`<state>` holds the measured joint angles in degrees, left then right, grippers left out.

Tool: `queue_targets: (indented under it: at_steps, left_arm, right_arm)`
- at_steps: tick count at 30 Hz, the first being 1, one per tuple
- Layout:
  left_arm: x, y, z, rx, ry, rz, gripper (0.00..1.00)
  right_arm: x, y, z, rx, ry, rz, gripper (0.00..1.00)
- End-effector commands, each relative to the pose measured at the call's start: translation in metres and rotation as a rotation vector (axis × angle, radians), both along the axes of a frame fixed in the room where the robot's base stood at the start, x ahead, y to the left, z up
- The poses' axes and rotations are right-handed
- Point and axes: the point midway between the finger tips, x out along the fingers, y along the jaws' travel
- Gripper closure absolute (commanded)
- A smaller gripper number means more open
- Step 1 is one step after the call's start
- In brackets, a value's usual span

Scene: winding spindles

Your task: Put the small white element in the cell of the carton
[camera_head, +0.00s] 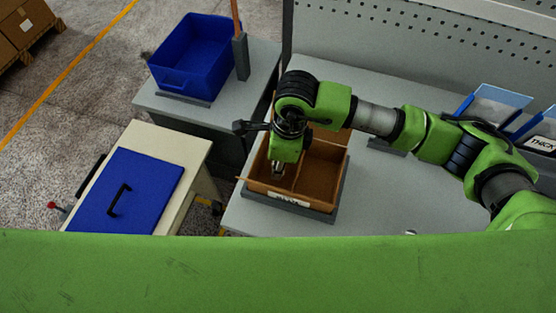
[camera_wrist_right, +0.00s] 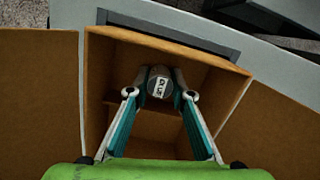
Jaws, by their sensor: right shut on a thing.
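The brown cardboard carton (camera_head: 262,188) stands open on the grey table, with a divider between its cells and a white label on its front. My right gripper (camera_head: 277,172) points down into its left part in the head view. In the right wrist view the gripper (camera_wrist_right: 160,92) is shut on a small round light-grey element (camera_wrist_right: 159,84) with a white label bearing dark letters. The element appears within the outline of a carton cell (camera_wrist_right: 96,110). Whether it touches the cell floor cannot be told. In the head view the element is not clearly visible. My left gripper is not in view.
A blue bin (camera_head: 200,60) stands on a grey table at the back left. A cream cabinet with a blue lid (camera_head: 140,180) is at the left. Blue-edged holders (camera_head: 492,103) stand at the right. Open carton flaps (camera_wrist_right: 38,95) spread beside the cell.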

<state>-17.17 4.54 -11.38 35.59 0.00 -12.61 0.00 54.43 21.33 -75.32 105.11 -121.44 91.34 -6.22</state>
Motion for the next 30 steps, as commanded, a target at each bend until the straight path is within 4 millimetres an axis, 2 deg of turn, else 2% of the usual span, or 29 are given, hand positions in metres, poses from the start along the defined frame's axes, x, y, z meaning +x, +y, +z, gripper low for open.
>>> queue_targets:
  at_steps: [11,12,13,25,28,30]
  left_arm:
    - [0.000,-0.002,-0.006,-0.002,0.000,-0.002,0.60]
    - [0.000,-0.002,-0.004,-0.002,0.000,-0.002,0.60]
    - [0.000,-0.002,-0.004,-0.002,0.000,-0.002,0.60]
    - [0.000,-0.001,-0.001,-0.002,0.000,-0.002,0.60]
    - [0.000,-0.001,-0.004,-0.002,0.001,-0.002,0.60]
    - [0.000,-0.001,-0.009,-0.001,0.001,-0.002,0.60]
  right_arm:
    - [0.001,0.000,-0.005,0.001,-0.002,0.000,0.99]
    - [0.001,0.000,-0.003,0.001,-0.002,0.000,0.69]
    - [0.001,0.000,-0.003,0.001,-0.002,0.000,0.62]
    - [0.001,0.000,0.000,0.001,-0.002,0.000,0.62]
    - [0.002,0.000,0.006,0.002,-0.005,0.000,0.62]
    - [0.002,-0.002,0.018,0.003,-0.007,-0.001,0.62]
